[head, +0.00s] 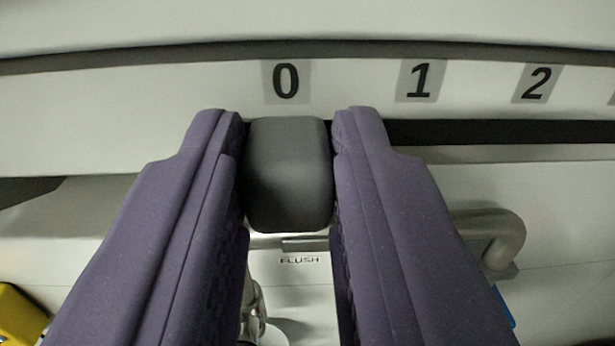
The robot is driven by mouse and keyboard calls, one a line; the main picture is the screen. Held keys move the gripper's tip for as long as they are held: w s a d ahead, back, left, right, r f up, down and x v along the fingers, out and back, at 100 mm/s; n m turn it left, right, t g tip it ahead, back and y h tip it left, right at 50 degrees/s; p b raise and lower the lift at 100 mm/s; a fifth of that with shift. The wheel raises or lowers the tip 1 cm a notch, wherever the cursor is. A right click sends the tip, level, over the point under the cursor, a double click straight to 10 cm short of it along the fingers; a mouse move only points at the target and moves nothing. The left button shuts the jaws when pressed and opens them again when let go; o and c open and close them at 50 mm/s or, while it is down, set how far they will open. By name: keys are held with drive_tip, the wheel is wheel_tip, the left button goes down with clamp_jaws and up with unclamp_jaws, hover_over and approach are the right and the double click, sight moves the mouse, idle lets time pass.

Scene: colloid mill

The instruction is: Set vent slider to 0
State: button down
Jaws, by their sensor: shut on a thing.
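The vent slider's dark grey knob (288,172) is in the middle of the head view, just below the 0 mark (286,82). My gripper (290,130) has one purple finger on each side of the knob and is shut on it. The dark slot (500,132) of the slider runs off to the right of the knob, under the 1 mark (418,80) and the 2 mark (539,84). Any slot to the left of the knob is hidden by the left finger or not there; I cannot tell which.
Below the knob is a label reading FLUSH (299,260). A bent metal pipe or handle (497,238) stands at right, partly behind the right finger. A yellow object (18,318) is at the lower left corner. A small blue part (503,305) shows at lower right.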

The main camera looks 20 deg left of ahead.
drive_tip(key=shift+a+r, duration=0.1)
drive_tip(key=c, duration=1.2)
unclamp_jaws()
drive_tip(key=shift+o, duration=1.4)
drive_tip(key=shift+a, duration=0.2)
drive_tip(key=shift+s+d, duration=0.15)
drive_tip(key=shift+d, duration=0.05)
drive_tip(key=b+v, duration=0.1)
drive_tip(key=v, duration=0.6)
drive_tip(key=shift+s, duration=0.2)
